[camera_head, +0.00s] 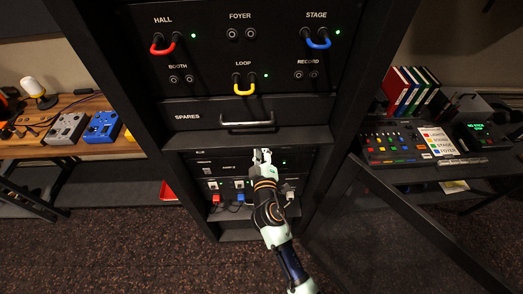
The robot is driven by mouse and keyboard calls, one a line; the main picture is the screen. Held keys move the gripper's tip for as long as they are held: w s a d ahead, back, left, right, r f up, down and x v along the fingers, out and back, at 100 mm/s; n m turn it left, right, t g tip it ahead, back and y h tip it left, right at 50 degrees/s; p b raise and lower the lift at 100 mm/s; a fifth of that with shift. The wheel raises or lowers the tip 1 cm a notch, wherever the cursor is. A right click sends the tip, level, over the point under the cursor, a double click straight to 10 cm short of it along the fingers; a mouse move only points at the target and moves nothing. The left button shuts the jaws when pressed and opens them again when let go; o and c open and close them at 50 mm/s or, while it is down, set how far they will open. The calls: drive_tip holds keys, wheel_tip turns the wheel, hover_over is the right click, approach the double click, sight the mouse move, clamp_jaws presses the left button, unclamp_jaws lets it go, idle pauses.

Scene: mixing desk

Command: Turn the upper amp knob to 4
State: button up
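The upper amp (215,161) is a dark unit low in the rack, below the drawer, with a small green light (284,162) near its right side. Faint lettering on its front is too small to read surely. I cannot make out its knob or the knob's setting; my gripper and arm cover the middle of the amp. My gripper (262,155) is pale and points away from me at the amp's front. I cannot tell whether it touches the knob or how far apart its fingers are.
Above is a SPARES drawer (185,116) with a bar handle (247,124), and a patch panel (205,57) with red, blue and yellow cables. Below the amp are several plugs, including a blue one (238,197). An open rack door (415,218) stands at right, near the mixing desk (400,160).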

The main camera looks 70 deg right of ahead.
drive_tip(key=o, duration=0.4)
drive_tip(key=v, duration=1.2)
drive_tip(key=shift+r, duration=0.1)
